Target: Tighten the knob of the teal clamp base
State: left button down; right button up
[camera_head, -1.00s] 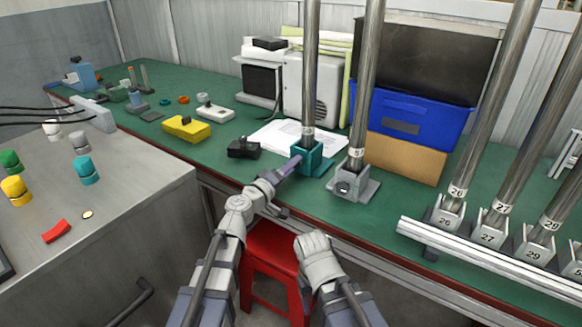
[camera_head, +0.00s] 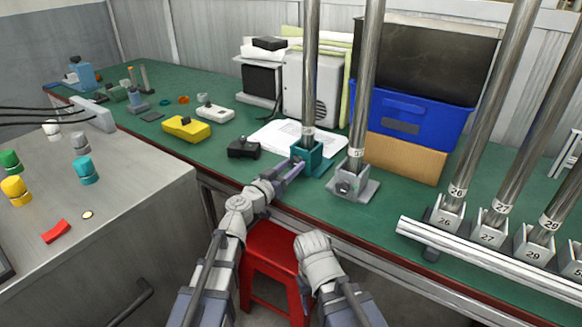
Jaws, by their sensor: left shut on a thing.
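The teal clamp base (camera_head: 312,159) stands on the green bench and holds an upright metal pole (camera_head: 309,70). My left gripper (camera_head: 295,168) is at the front left side of the teal base, where its knob is. It is shut on the knob, which is mostly hidden by the fingers. My right arm (camera_head: 316,262) is low in front of the bench, over the red stool; its fingertips do not show clearly.
A grey clamp base (camera_head: 354,184) with another pole stands close to the right of the teal one. A black box (camera_head: 243,148) and white papers (camera_head: 278,137) lie nearby. A red stool (camera_head: 270,252) stands below the bench edge.

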pick_arm(q)
jog(key=shift+s+m, duration=0.1)
jog(key=shift+m, duration=1.9)
jog(key=shift+c, duration=1.8)
grip_release()
jog(key=v, duration=0.7)
jog(key=shift+s+a+f, duration=0.1)
jog(key=shift+s+a, duration=0.15)
jog(key=shift+s, duration=0.05)
